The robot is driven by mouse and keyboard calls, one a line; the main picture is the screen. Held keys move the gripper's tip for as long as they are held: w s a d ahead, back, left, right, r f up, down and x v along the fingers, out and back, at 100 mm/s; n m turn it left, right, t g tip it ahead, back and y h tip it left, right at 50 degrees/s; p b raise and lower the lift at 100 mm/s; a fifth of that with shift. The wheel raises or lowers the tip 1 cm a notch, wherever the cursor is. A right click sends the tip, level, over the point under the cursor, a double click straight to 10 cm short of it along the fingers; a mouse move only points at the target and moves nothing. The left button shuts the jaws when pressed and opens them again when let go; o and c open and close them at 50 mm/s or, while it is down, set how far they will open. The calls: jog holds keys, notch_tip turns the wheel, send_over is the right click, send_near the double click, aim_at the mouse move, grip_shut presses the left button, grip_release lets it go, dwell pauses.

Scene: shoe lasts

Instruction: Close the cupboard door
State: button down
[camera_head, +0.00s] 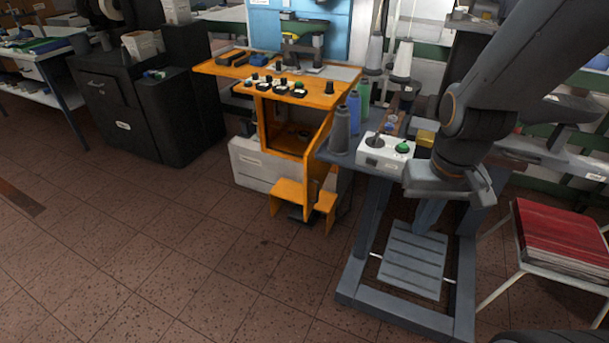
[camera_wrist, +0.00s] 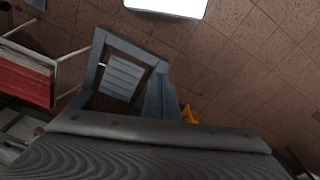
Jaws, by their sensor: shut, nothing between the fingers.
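A black cupboard (camera_head: 120,118) stands at the left back in the head view. I cannot tell how far this door stands open. My gripper (camera_head: 425,181) is at the right in the head view, beside the grey machine table and far to the right of the cupboard. It is shut and empty; its fingertips are hard to make out. In the wrist view a dark ridged surface fills the bottom, and the cupboard is not seen there.
An orange workbench (camera_head: 285,90) stands between the cupboard and my arm. A grey machine stand (camera_head: 400,310) with thread cones (camera_head: 341,130) is near my gripper. A red stack (camera_head: 560,235) lies on a white-legged stand at right. The tiled floor (camera_head: 150,250) at front left is clear.

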jog(key=w+f+m+t+b, duration=0.35)
jog(key=w+f+b, duration=0.35)
jog(key=w+f, duration=0.45)
jog(key=m+t+y+b, duration=0.9)
jog(key=t+b, duration=0.2)
jog(key=b, duration=1.1)
send_near(308, 168)
jog(key=w+d, duration=0.1)
jog(key=w, duration=0.3)
jog(key=shift+w+a+f+n, duration=0.1)
jog(key=shift+w+a+n, duration=0.1)
jog(key=shift+a, duration=0.7)
jog(key=shift+w+a+f+n, duration=0.1)
jog(key=shift+w+a, duration=0.1)
jog(key=shift+a, duration=0.7)
